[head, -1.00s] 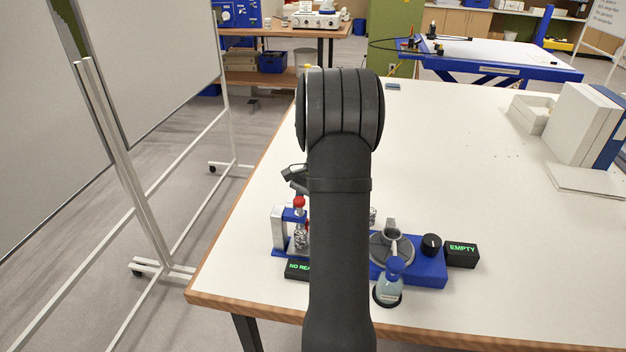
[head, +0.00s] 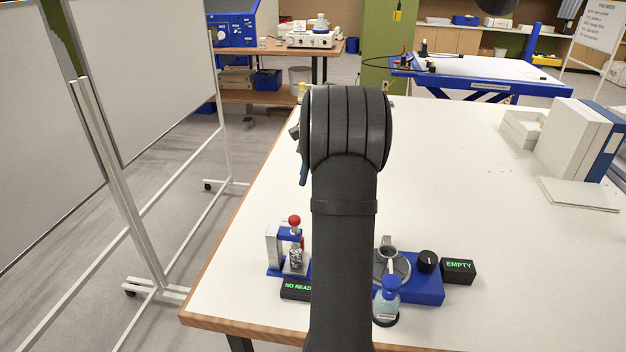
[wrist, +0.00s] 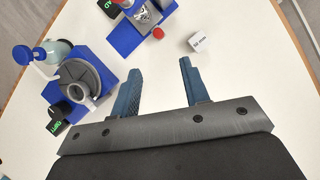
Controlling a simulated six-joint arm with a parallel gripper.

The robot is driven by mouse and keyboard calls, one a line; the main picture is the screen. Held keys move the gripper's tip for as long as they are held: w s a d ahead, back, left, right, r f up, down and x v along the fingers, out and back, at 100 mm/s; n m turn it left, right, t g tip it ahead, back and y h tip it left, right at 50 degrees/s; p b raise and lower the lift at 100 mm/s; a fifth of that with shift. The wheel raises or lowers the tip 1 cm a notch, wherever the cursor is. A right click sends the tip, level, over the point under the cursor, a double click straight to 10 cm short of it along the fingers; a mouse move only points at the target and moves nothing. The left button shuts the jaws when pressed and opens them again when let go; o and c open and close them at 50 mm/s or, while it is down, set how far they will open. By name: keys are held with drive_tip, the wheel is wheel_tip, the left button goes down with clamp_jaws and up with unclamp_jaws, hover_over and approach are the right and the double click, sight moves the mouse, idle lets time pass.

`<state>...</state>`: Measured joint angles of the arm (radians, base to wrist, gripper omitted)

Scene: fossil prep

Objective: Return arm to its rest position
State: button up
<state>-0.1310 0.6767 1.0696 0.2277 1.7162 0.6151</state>
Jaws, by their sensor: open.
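My gripper (wrist: 160,66) is open in the wrist view, its two blue fingers apart with only white tabletop between them. In the head view my arm hides most of it; a blue finger part shows left of the arm, above the table. A small white cube with printing (wrist: 198,41) lies on the table beyond the right fingertip. The table (head: 455,150) is white with a wooden edge.
A blue device with a round plate (head: 426,290) and an EMPTY display (head: 458,271) stands near the front edge, a blue-capped bottle (head: 386,305) before it. A red-knobbed press (head: 272,248) stands left, by a NO READ display (head: 296,289). Binders (head: 577,140) stand right; mid-table is clear.

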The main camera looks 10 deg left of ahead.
drive_tip(key=x, duration=1.7)
drive_tip(key=shift+d+f, duration=0.1)
drive_tip(key=shift+f, duration=0.1)
